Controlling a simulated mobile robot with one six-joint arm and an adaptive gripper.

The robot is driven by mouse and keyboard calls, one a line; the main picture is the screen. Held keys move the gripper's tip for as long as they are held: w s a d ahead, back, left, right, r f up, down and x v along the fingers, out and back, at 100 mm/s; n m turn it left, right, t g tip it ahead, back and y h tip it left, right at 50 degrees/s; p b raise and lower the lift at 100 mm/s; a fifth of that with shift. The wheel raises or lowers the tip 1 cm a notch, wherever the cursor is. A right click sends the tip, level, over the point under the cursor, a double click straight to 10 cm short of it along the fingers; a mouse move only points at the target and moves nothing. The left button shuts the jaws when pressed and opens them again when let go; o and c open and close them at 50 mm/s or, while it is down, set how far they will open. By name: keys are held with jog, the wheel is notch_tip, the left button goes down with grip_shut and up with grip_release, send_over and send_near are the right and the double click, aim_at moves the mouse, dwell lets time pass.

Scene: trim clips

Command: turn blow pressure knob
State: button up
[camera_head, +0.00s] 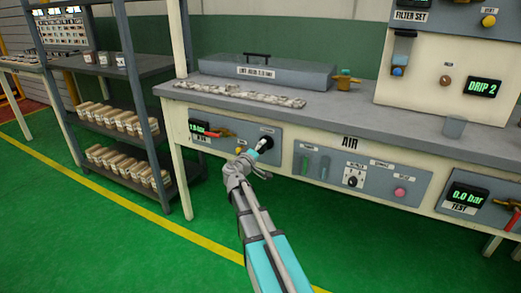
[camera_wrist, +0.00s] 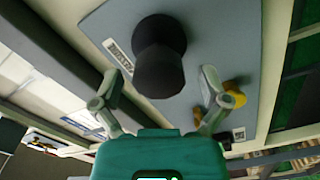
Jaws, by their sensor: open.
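A black knob (camera_head: 266,141) sticks out of the grey panel (camera_head: 229,122) under the bench edge; I take it for the blow pressure knob, though its label is too small to read. In the wrist view the black knob (camera_wrist: 160,57) is large, just ahead of my gripper. My gripper (camera_wrist: 160,80) is open, one finger at each side, with the knob's near end roughly between the fingertips. I see no clear contact. In the head view my gripper (camera_head: 260,148) reaches up to the knob and partly covers it.
On the same panel, a small green display (camera_head: 199,127) and a red-handled valve (camera_head: 210,132) sit left of the knob; a yellow fitting (camera_wrist: 234,93) is near my right finger. The AIR panel (camera_head: 350,170) is to the right. A shelf rack (camera_head: 120,70) stands left.

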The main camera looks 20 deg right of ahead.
jog(key=v, duration=1.2)
jog(key=shift+s+f, duration=0.1)
jog(key=shift+s, duration=0.05)
dwell(0.5)
jog(key=s+a+f+m+g+y, duration=0.2)
jog(key=s+f+m+g+y, duration=0.35)
jog(key=s+f, duration=0.6)
jog(key=s+a+f+n+g+y, duration=0.3)
jog(key=s+a+f+g+y, duration=0.35)
jog(key=a+y, duration=0.35)
notch_tip(320, 180, up, 37)
jog(key=t+h+p, duration=0.1)
jog(key=p, duration=3.6)
jog(key=shift+a+f, duration=0.2)
jog(key=shift+s, duration=0.15)
